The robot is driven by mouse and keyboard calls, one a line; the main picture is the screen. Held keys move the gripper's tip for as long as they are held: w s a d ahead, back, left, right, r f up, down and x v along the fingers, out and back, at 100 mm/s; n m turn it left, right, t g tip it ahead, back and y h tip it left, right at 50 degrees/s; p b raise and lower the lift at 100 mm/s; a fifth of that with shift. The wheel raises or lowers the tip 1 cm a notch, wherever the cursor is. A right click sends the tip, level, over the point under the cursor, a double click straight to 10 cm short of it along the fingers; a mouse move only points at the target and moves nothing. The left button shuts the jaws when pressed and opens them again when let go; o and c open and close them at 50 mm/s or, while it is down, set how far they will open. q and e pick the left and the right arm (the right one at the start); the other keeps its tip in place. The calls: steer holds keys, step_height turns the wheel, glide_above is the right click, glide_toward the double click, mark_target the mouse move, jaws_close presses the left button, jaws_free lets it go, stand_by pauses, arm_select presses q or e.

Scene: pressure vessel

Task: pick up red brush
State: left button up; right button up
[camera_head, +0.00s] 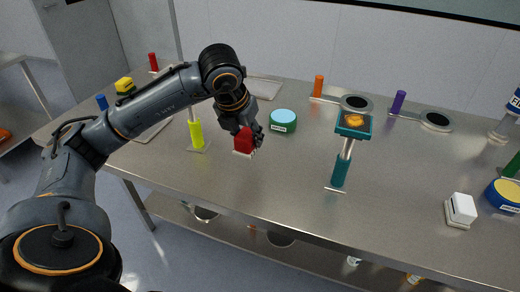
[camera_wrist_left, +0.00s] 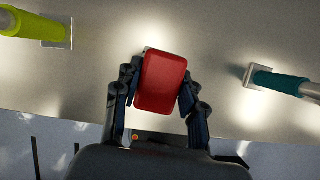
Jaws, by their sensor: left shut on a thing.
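The red brush (camera_head: 243,141) is a red block with a pale underside, near the front middle of the steel table. In the left wrist view the red brush (camera_wrist_left: 161,81) sits between the two fingers. My left gripper (camera_head: 246,134) comes down on it from above. In the left wrist view the left gripper (camera_wrist_left: 160,92) has its fingers against both sides of the brush. The brush is at or very close to the table top; I cannot tell whether it touches. My right gripper is not in view.
A yellow-green handled tool (camera_head: 196,134) stands just left of the brush. A teal-handled tool (camera_head: 340,170) stands to the right. A green round container (camera_head: 283,121) is behind. A white block (camera_head: 460,209) is at the right. The steel table (camera_head: 285,175) is clear between brush and teal tool.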

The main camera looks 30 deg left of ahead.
arm_select(q)
steer(key=s+a+r+b, duration=0.3)
steer(key=s+a+r, duration=0.2)
steer(key=s, duration=0.4)
steer(key=shift+a+r, duration=0.2)
steer(key=shift+r, duration=0.1)
